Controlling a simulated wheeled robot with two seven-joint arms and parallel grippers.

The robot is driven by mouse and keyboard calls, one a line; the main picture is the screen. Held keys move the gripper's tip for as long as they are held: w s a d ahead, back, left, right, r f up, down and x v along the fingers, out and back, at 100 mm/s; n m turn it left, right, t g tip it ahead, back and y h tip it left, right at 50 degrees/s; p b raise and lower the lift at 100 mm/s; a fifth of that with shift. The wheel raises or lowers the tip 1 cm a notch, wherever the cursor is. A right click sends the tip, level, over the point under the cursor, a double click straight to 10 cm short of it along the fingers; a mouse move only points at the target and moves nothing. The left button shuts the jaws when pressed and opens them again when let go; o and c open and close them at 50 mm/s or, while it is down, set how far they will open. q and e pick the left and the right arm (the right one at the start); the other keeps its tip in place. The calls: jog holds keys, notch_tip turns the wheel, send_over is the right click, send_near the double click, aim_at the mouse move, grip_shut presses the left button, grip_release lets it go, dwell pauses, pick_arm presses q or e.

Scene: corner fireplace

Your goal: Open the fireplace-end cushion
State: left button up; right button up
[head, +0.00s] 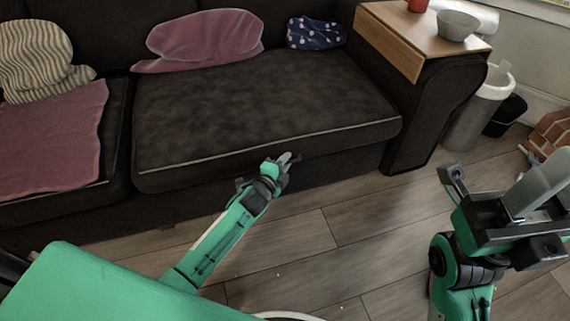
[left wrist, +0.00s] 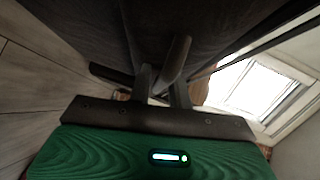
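The fireplace-end cushion appears to be the dark seat cushion (head: 250,110) with pale piping, at the right end of the sofa in the head view. It lies flat on the sofa. My left gripper (head: 285,160) is at the cushion's front lower edge, right of its middle. In the left wrist view its two grey fingers (left wrist: 164,88) stand a little apart, with a dark bar-like piece (left wrist: 176,58) at their tips. I cannot tell whether they grip it. My right gripper (head: 545,185) is over the floor at the right, away from the sofa; its finger gap is unclear.
A pink throw (head: 205,40) and a spotted blue cushion (head: 315,33) lie at the back of the seat. A wooden armrest tray (head: 400,40) carries a grey bowl (head: 457,25). A bin (head: 475,112) stands right of the armrest. The wood floor (head: 330,240) in front is clear.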

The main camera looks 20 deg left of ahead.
pick_arm(q)
jog(key=shift+c, duration=0.2)
grip_shut()
jog(key=shift+r+p, duration=0.2)
jog(key=shift+p, duration=0.1)
